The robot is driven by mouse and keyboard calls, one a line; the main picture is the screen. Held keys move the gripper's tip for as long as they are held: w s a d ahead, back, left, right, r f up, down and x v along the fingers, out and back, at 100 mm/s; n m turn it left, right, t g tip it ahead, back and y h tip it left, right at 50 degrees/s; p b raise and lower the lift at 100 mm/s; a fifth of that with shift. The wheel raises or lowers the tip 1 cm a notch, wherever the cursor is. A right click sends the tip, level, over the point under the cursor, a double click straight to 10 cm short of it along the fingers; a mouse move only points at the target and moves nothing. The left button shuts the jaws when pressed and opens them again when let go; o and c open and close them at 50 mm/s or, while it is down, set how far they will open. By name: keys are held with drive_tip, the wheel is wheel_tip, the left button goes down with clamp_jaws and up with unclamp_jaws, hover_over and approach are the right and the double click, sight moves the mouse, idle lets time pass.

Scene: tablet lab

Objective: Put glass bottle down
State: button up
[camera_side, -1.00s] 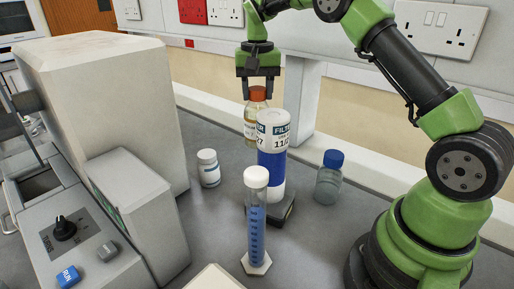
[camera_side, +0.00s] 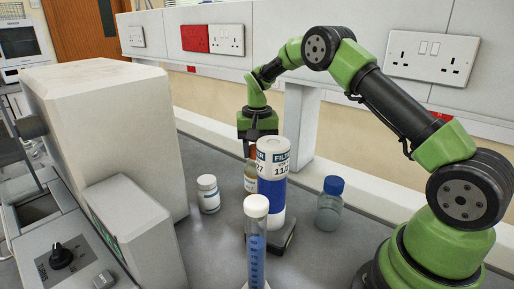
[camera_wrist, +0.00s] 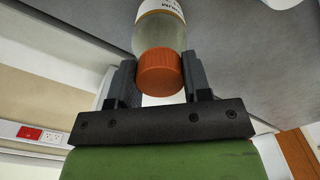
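The glass bottle (camera_side: 250,180) has an orange cap, a pale label and yellowish contents. In the side view it is upright behind the tall filter bottle, which hides part of it. In the wrist view its orange cap (camera_wrist: 159,72) sits between the two fingers of my gripper (camera_wrist: 160,80), which touch it on both sides. My gripper (camera_side: 256,138) points down over the bottle in the side view. The bottle's base is low, near the bench (camera_side: 205,245); I cannot tell whether it touches.
The white-and-blue filter bottle (camera_side: 272,165) stands on a dark base just in front. A small white bottle (camera_side: 208,194) is left, a blue-capped clear bottle (camera_side: 329,204) right, and a measuring cylinder (camera_side: 256,240) in front. A large pale machine (camera_side: 110,120) fills the left.

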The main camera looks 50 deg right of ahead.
drive_tip(key=o, duration=0.4)
drive_tip(key=shift+o, duration=0.2)
drive_tip(key=shift+r, duration=0.1)
drive_tip(key=s+a+r+n+t, duration=0.1)
drive_tip(key=s+a+r, duration=0.2)
drive_tip(key=r, duration=0.7)
drive_tip(key=s+a+r+n+t, duration=0.1)
drive_tip(key=s+a+r, duration=0.15)
drive_tip(key=r, duration=0.75)
drive_tip(key=s+a+n+t+y, duration=0.1)
drive_tip(key=s+a, duration=0.3)
drive_tip(key=s, duration=0.6)
drive_tip(key=s+a+f+n+t+y, duration=0.1)
drive_tip(key=s+a+n+t, duration=0.1)
drive_tip(key=s, duration=0.8)
drive_tip(key=shift+a+t, duration=0.9)
drive_tip(key=shift+t, duration=0.2)
